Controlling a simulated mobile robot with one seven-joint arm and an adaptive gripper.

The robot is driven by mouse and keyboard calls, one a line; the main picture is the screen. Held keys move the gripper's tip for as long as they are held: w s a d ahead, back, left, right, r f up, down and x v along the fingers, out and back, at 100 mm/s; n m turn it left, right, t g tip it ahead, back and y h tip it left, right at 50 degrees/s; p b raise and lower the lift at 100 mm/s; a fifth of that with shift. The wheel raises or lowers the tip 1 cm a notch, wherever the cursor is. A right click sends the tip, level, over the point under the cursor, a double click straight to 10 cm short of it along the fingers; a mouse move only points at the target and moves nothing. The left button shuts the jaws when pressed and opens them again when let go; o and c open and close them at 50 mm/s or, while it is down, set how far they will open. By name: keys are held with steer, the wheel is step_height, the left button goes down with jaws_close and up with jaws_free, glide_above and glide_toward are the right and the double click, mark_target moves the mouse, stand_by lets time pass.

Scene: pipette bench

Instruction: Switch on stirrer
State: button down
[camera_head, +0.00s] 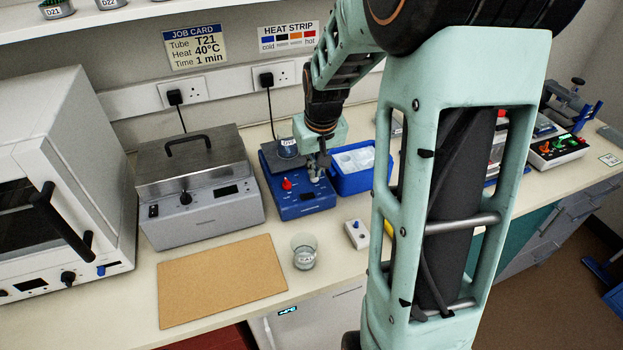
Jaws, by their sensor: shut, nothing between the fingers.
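The blue bench unit (298,204), which looks like the stirrer, stands on the bench at the middle of the head view. It has a red knob (287,184) at its front left and a dark display low on its front. A small labelled vessel (287,147) stands on its top at the back. My gripper (316,178) is shut and empty, pointing down over the right front of the unit, right of the red knob. Its fingertips are close to the panel; I cannot tell if they touch. They hide part of the panel's right side.
A blue tub (355,184) of pale contents stands just right of the unit. A steel-lidded bath (198,185) stands to its left. A glass beaker (304,252), a small white block (356,235) and a brown mat (221,280) lie in front.

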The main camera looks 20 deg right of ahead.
steer(key=d+v, duration=0.1)
steer(key=v, duration=0.5)
steer(key=shift+d, duration=0.2)
steer(key=shift+w, duration=0.1)
